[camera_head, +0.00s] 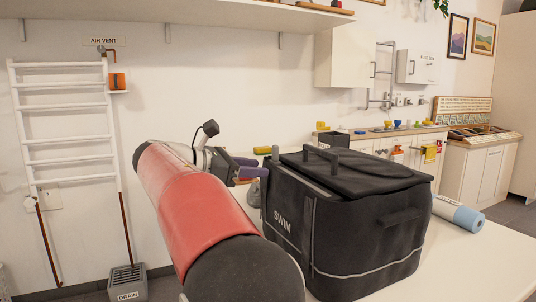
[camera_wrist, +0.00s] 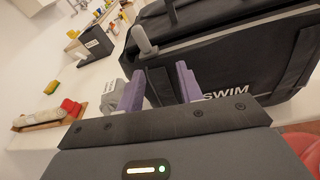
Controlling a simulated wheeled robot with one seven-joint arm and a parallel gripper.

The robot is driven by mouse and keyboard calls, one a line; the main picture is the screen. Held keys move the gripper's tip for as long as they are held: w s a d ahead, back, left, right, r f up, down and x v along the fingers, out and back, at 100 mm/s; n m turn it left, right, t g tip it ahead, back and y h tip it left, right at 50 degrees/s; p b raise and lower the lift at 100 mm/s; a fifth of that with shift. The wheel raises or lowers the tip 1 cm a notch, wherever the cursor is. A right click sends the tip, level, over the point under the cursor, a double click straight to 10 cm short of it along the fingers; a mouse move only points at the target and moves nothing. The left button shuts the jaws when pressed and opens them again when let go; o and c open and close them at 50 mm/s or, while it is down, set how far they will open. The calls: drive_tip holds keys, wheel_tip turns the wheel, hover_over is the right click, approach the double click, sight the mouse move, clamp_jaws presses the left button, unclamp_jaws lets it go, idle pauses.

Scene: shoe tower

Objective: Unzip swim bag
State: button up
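The black swim bag (camera_head: 370,240) stands on the white table, with "SWIM" in white on its side and its lid lying closed on top. A grey upright tab (camera_head: 275,153) shows at the bag's left top corner; it also shows in the wrist view (camera_wrist: 145,40), at the bag's edge just beyond my fingers. My gripper (camera_head: 246,168) is left of the bag near that corner. In the wrist view my gripper (camera_wrist: 159,88) has its two purple fingers apart, with nothing seen held between them. The bag's far side is hidden.
A rolled blue-and-white mat (camera_head: 458,214) lies right of the bag. In the wrist view, a red-and-tan item (camera_wrist: 50,118) and a grey object (camera_wrist: 112,95) lie left of my fingers. The table's front right is clear. A shelf (camera_head: 190,12) hangs above.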

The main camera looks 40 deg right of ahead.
sight(272, 149)
drive_tip(key=d+r, duration=0.1)
drive_tip(key=d, duration=0.1)
drive_tip(key=d+r+g+h, duration=0.1)
drive_tip(key=d, duration=0.1)
drive_tip(key=d+r+g+h, duration=0.1)
drive_tip(key=d, duration=0.2)
drive_tip(key=shift+w+d+n+b, duration=0.1)
drive_tip(key=shift+n+b, duration=0.2)
drive_tip(key=shift+b, duration=0.05)
drive_tip(key=shift+c, duration=0.3)
clamp_jaws()
